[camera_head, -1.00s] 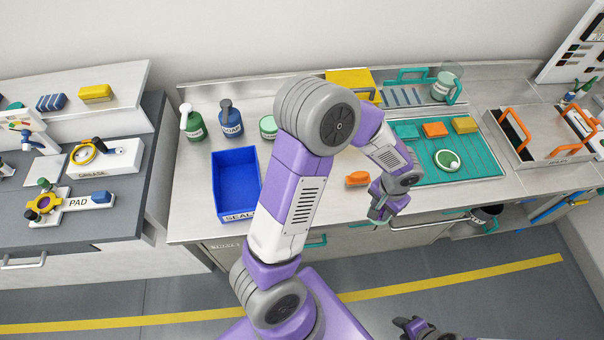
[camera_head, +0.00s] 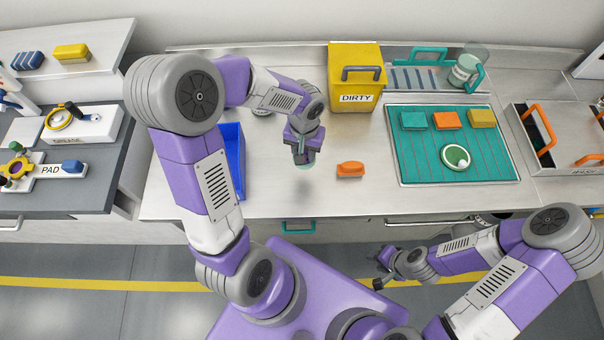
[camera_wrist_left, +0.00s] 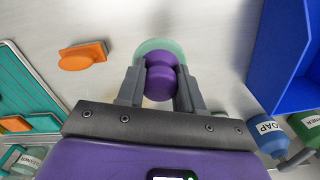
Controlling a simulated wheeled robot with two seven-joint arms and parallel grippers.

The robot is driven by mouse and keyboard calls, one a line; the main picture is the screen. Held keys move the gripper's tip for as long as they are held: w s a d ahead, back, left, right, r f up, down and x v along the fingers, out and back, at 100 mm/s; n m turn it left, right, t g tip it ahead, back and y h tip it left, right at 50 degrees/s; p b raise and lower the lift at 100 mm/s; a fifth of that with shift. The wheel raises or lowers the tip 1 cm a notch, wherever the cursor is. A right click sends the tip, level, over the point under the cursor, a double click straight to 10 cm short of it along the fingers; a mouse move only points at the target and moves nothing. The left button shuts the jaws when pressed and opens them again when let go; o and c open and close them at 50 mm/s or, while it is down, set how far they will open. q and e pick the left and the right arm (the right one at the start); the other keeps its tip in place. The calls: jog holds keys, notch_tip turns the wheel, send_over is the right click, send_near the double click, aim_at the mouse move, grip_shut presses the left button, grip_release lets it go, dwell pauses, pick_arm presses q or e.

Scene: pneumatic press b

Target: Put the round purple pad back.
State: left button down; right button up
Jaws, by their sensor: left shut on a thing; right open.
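The round pad has a purple knob (camera_wrist_left: 161,80) and a pale green disc (camera_wrist_left: 160,48) below it. My left gripper (camera_head: 303,156) is shut on the knob, one finger on each side in the left wrist view. In the head view it holds the pad over the steel counter, left of a small orange-handled piece (camera_head: 351,169); the pad's green edge (camera_head: 304,166) shows below the fingers. Another round pad, green and white (camera_head: 455,157), lies on a teal mat (camera_head: 420,172). My right gripper (camera_head: 380,282) is open and empty in front of the counter.
A yellow DIRTY bin (camera_head: 354,75) stands at the back. A blue bin (camera_head: 234,165) is partly hidden behind my left arm. Several sponges lie on the mat. A grey bench at left holds a fixture labelled PAD (camera_head: 52,170). The counter's front middle is clear.

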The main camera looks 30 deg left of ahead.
pick_arm(q)
notch_tip(320, 180, down, 9)
jog(key=shift+w+f+b, duration=0.1)
jog(key=shift+b, duration=1)
jog(key=shift+f, duration=0.15)
jog(key=c, duration=0.7)
grip_release()
jog(key=shift+c, duration=0.2)
jog(key=shift+r, duration=0.2)
notch_tip(320, 180, up, 12)
jog(key=p, duration=0.3)
